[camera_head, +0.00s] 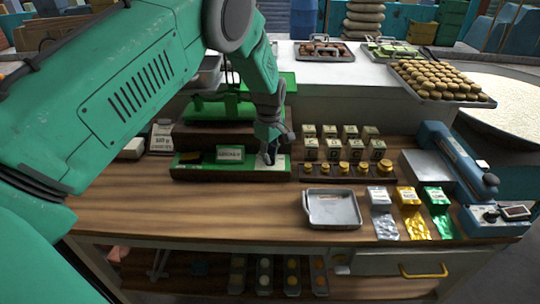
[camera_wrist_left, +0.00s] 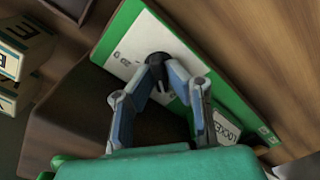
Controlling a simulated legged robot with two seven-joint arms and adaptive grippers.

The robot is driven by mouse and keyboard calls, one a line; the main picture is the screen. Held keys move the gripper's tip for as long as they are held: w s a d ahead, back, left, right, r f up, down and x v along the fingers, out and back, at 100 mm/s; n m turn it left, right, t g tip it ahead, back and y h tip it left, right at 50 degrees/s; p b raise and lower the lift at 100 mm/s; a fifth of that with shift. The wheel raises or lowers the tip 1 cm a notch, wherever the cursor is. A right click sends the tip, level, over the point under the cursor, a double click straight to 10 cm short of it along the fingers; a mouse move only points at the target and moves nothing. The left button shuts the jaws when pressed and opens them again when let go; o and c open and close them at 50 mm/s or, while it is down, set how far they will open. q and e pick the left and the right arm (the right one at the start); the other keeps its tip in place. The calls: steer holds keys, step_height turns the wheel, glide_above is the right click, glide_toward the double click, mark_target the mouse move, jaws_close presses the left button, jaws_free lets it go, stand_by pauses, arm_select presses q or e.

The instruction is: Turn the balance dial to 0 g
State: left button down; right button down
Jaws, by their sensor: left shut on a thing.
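The green balance (camera_head: 205,170) stands on the wooden table, with its dark body and green upper part behind. My left gripper (camera_head: 270,154) reaches down to the right end of its front panel. In the left wrist view, the gripper's fingertips (camera_wrist_left: 160,68) are closed around the black balance dial (camera_wrist_left: 157,58), which sits on a white patch with small print. The print is too small to read surely, and the fingers partly hide the dial, so its setting is unclear. A "LOCKED" label (camera_wrist_left: 226,128) stands on the panel. My right gripper is not in view.
Several marked boxes (camera_head: 334,149) and a row of brass weights (camera_head: 343,168) stand just right of the balance. A metal tray (camera_head: 332,208), coloured packets (camera_head: 408,198) and a blue sealer-like device (camera_head: 455,160) lie farther right. The table's front left is clear.

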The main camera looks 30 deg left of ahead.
arm_select(q)
steer(key=shift+w+r+n, duration=0.1)
steer(key=shift+w+n, duration=0.05)
steer(key=shift+n, duration=0.45)
steer(key=c, duration=1.6)
jaws_free()
step_height(320, 180, up, 12)
steer(key=shift+w+f, duration=0.1)
steer(key=shift+f, duration=0.1)
